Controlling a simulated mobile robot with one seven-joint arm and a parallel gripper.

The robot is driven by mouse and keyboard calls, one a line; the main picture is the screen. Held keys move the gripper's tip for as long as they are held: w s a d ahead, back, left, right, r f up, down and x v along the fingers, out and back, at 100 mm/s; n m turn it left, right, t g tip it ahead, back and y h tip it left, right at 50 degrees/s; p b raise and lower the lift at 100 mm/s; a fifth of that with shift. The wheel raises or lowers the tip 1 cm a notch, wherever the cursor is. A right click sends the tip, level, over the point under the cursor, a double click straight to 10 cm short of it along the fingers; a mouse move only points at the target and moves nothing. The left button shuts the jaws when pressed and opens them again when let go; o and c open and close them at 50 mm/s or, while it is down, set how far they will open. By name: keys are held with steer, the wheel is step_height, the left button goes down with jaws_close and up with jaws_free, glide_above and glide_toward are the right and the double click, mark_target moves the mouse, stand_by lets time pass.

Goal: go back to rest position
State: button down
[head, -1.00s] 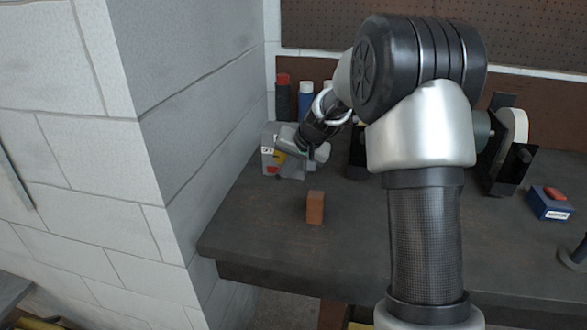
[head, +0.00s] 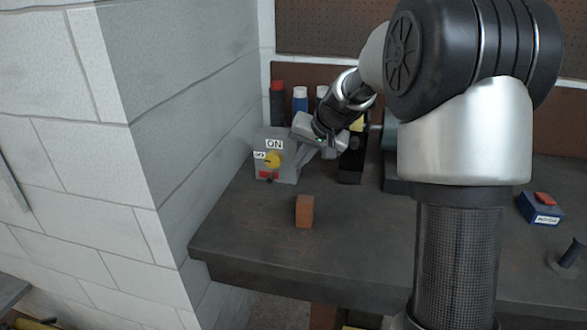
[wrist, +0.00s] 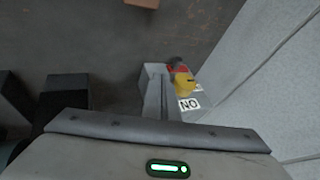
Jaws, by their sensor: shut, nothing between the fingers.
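My gripper (head: 308,152) is above the back of the bench, just right of a grey switch box (head: 290,168). In the wrist view its fingers (wrist: 160,92) are together with nothing between them. The box carries a yellow knob (head: 273,160), an "ON" label and a red part below. The knob also shows in the wrist view (wrist: 184,83), beside the fingertips. I cannot tell from that view whether they touch; in the head view the knob is clear of the fingers. My arm covers the middle of the bench.
A brown block (head: 304,211) stands on the dark bench (head: 250,235) near its front edge. Spray cans (head: 300,99) stand behind the box. A white block wall (head: 190,120) rises at left. A blue box with a red top (head: 540,208) is at right.

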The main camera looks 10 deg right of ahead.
steer(key=s+a+r+n+h, duration=0.1)
steer(key=s+r, duration=0.4)
steer(key=s, duration=0.4)
steer(key=s+a+r+n, duration=0.1)
steer(key=s+r, duration=0.3)
steer(key=s, duration=0.5)
steer(key=s+d+f+n+h, duration=0.1)
steer(key=s+d+h, duration=0.1)
steer(key=s, duration=1.6)
step_height(320, 180, up, 14)
steer(key=p, duration=1.5)
steer(key=shift+w+r, duration=0.15)
